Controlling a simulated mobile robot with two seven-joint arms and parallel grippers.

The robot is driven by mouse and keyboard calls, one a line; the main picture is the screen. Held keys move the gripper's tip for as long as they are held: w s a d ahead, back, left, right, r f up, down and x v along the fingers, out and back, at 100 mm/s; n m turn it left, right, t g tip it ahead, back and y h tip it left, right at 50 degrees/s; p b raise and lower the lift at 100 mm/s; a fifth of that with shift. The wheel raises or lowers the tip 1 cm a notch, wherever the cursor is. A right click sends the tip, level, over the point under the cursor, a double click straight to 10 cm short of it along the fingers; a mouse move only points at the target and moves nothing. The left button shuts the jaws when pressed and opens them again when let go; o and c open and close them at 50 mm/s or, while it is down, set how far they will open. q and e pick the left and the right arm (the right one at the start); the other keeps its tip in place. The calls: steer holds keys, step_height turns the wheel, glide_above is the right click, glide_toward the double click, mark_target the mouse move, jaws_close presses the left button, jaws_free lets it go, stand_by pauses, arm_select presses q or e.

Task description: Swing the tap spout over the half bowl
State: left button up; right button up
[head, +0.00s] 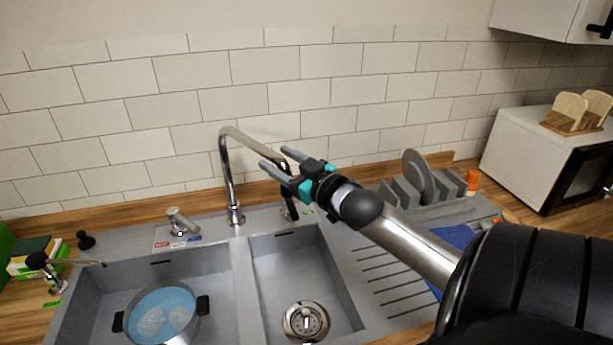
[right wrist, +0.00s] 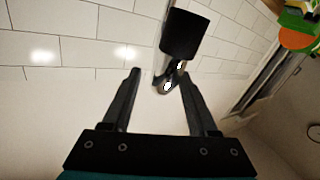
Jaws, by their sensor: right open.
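The chrome tap (head: 224,165) stands on the sink's back ledge, its spout arching over to the right in the head view. Its black end shows partly behind my right gripper (head: 273,157), near the back edge of the half bowl (head: 275,258) in the picture. My right gripper is open and empty, its fingers pointing at the spout. In the right wrist view, the black spout end (right wrist: 187,35) and chrome part (right wrist: 171,78) show beyond and between the fingertips (right wrist: 159,80). I cannot tell whether they touch. My left gripper is out of view.
A pot (head: 162,314) with pale items in water sits in the larger left bowl (head: 217,285). A tap lever (head: 181,222) stands left of the tap. A dish rack (head: 422,190) with a grey plate is on the drainer at right.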

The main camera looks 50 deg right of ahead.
steer(key=s, duration=0.8)
steer(key=shift+a, duration=0.25)
stand_by(0.4)
